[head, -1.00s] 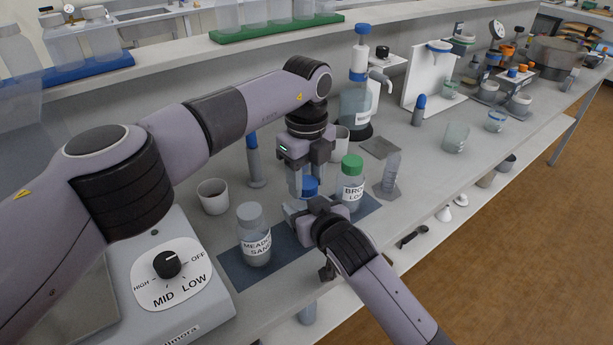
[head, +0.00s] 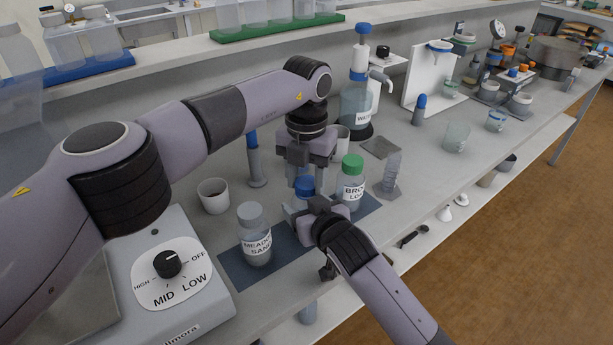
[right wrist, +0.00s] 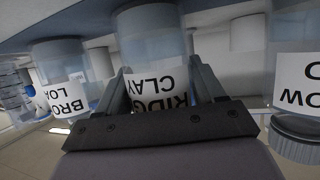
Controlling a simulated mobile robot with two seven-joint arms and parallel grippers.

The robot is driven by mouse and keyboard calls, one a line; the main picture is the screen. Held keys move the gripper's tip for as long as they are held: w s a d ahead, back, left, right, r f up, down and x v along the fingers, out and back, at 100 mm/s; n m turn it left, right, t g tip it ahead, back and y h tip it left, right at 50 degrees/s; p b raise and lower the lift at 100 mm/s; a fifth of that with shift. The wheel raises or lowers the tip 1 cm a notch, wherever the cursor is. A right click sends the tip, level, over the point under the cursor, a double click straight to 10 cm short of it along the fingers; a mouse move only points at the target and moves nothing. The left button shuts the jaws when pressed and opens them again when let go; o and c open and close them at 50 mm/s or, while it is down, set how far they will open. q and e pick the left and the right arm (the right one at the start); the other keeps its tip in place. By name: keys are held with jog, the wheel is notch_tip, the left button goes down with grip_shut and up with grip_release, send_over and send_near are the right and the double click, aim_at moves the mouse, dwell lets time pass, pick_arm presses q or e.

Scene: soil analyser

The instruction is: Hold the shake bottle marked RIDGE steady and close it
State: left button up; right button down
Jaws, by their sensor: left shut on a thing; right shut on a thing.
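The RIDGE CLAY bottle (right wrist: 153,75) stands between my right gripper's fingers in the right wrist view, where it appears upside down. My right gripper (right wrist: 163,90) is shut on its body. In the head view my right gripper (head: 300,212) hides most of the bottle. A blue cap (head: 304,186) shows at the bottle's top. My left gripper (head: 304,178) points down from above and is shut on the blue cap. I cannot tell how tightly the cap sits on the bottle's neck.
The MEADOW bottle (head: 254,240) with a grey cap stands left on the dark mat (head: 234,269). The BROOK bottle (head: 351,188) with a green cap stands close on the right. A white cup (head: 213,197) and a dial machine (head: 185,275) are at left.

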pick_arm(q)
jog(key=shift+d, duration=0.1)
jog(key=o, duration=1.2)
jog(key=shift+r, duration=0.1)
jog(key=shift+r, duration=2.2)
jog(key=shift+c, duration=0.4)
